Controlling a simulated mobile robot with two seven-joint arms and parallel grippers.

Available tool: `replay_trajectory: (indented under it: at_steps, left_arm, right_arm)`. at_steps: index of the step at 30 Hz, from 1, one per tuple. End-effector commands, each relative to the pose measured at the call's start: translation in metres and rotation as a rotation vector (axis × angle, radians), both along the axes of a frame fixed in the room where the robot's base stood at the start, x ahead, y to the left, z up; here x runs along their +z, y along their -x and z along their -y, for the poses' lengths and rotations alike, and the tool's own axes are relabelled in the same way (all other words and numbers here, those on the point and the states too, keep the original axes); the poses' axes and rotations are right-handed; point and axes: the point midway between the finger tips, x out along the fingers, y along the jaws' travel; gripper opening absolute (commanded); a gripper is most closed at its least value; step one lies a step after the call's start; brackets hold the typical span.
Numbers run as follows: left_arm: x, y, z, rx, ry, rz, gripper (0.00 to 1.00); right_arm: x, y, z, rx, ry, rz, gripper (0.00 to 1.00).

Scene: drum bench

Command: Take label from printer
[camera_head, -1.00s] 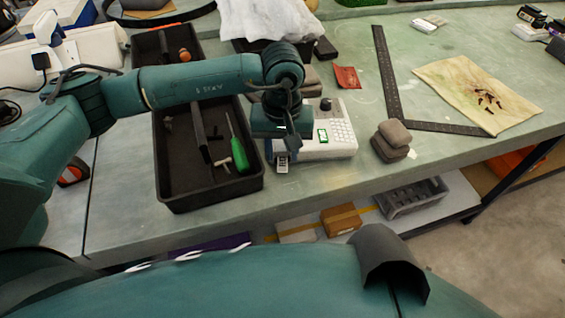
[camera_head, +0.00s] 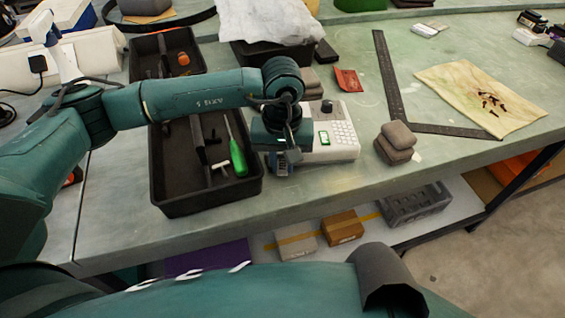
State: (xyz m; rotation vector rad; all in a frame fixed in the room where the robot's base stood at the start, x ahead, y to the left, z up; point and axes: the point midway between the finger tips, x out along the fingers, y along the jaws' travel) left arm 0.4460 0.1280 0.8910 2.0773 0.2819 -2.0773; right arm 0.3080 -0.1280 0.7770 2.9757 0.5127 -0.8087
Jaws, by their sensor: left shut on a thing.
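The label printer (camera_head: 335,148) is a white box with a keypad and a small green display, standing near the bench's front edge. My left gripper (camera_head: 291,152) points down at the printer's left front and is shut on the small label (camera_head: 279,168). The label hangs at the printer's front left corner, partly hidden and shaded by the gripper. I cannot tell whether the label still touches the printer. My right gripper is not in view.
A black tray (camera_head: 170,205) with a green screwdriver (camera_head: 236,150) lies left of the printer, under my left arm. Stacked grey pouches (camera_head: 395,142) sit to its right. A steel square (camera_head: 390,80) and a cloth with dark screws (camera_head: 460,85) lie beyond. A lower shelf holds boxes.

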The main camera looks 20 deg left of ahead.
Motion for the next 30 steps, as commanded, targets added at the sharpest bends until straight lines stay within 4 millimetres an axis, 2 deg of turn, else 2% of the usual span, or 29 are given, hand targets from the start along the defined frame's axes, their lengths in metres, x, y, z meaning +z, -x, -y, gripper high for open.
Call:
replay_trajectory:
  at_steps: [16, 30]
  left_arm:
    - [-0.0001, 0.0007, 0.0002, 0.0, 0.0, 0.0, 0.11]
    - [-0.0003, 0.0098, 0.0028, -0.001, 0.0, 0.0, 0.11]
  right_arm:
    - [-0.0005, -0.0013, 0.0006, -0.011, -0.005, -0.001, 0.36]
    - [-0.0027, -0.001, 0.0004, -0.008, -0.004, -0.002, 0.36]
